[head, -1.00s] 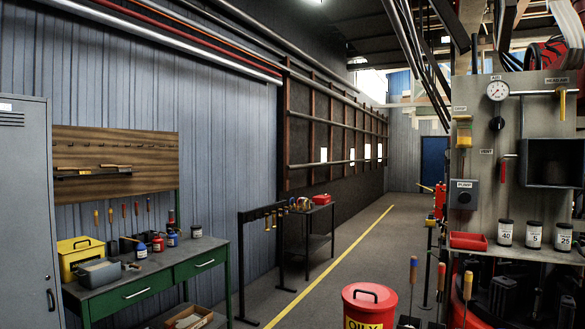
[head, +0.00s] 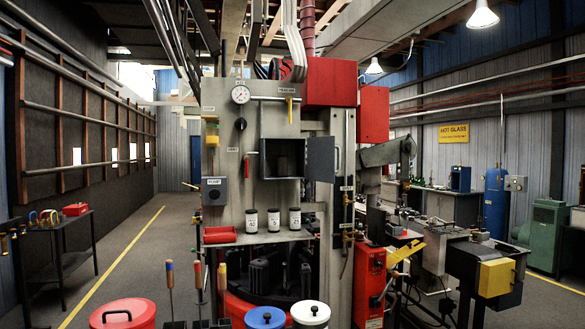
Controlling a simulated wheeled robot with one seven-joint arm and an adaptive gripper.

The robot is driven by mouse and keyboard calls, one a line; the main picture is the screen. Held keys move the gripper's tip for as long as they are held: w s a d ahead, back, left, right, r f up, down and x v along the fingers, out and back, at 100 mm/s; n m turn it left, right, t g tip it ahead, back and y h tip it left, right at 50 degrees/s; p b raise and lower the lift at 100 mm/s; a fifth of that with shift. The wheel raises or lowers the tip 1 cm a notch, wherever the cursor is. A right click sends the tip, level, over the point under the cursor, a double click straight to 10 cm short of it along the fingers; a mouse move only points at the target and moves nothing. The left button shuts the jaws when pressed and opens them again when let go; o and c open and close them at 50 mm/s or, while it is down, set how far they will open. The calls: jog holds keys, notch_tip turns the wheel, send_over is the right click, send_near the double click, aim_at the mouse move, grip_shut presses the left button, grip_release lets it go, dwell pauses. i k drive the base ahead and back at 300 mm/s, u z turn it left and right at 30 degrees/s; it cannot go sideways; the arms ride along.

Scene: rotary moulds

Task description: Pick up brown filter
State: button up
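I cannot make out a brown filter in the head view. My gripper is not in view.
Red (head: 123,314), blue-lidded (head: 265,318) and white-lidded (head: 310,313) bins stand in front. Handled tools (head: 170,275) stand upright at left. The aisle with a yellow line (head: 112,267) is clear.

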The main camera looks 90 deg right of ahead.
aim_at(282, 159)
jog(key=z, duration=1.65)
